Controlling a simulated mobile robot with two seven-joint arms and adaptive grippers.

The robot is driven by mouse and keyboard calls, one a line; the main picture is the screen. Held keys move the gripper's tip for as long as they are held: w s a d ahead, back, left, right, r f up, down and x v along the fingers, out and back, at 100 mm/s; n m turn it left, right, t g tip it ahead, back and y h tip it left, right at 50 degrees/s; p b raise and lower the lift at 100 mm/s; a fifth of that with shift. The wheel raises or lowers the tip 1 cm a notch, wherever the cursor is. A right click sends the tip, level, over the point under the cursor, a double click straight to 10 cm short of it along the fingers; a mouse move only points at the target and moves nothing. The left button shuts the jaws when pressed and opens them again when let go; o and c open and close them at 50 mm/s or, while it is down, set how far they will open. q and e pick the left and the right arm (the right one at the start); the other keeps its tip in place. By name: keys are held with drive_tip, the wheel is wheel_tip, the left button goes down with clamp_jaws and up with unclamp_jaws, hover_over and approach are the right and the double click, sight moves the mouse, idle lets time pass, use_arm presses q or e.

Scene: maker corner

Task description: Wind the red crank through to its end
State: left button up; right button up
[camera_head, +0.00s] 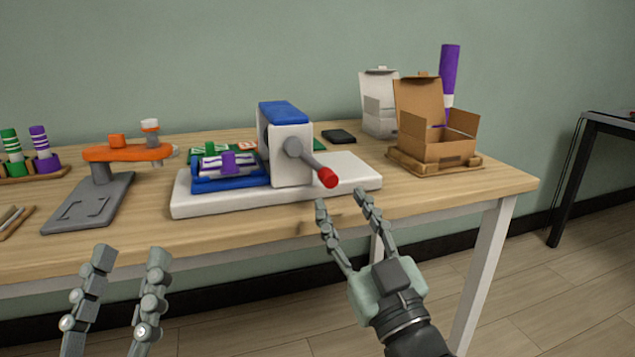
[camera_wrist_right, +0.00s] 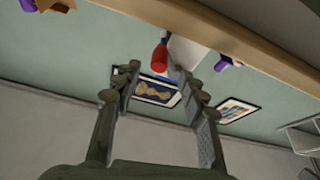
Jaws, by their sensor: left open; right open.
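The red crank knob (camera_head: 327,178) sits at the end of a grey crank arm (camera_head: 308,162) on a white machine with a blue top (camera_head: 284,113). The crank arm points down and to the right, toward the table's front edge. My right gripper (camera_head: 341,202) is open and empty, just below and in front of the knob, apart from it. In the right wrist view the red knob (camera_wrist_right: 160,57) shows beyond the open fingers (camera_wrist_right: 152,72). My left gripper (camera_head: 131,254) is open and empty in front of the table's edge, at lower left.
The machine stands on a white base (camera_head: 220,206) with a blue tray (camera_head: 228,182) on its left. An orange-armed tool (camera_head: 128,153) stands further left. An open cardboard box (camera_head: 437,145) stands at the right. Free floor lies in front of the table.

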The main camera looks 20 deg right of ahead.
sight(333, 185)
drive_tip(key=x, duration=0.7)
drive_tip(key=shift+f, duration=0.1)
drive_tip(key=shift+c, duration=0.4)
drive_tip(key=shift+d, duration=0.1)
clamp_jaws()
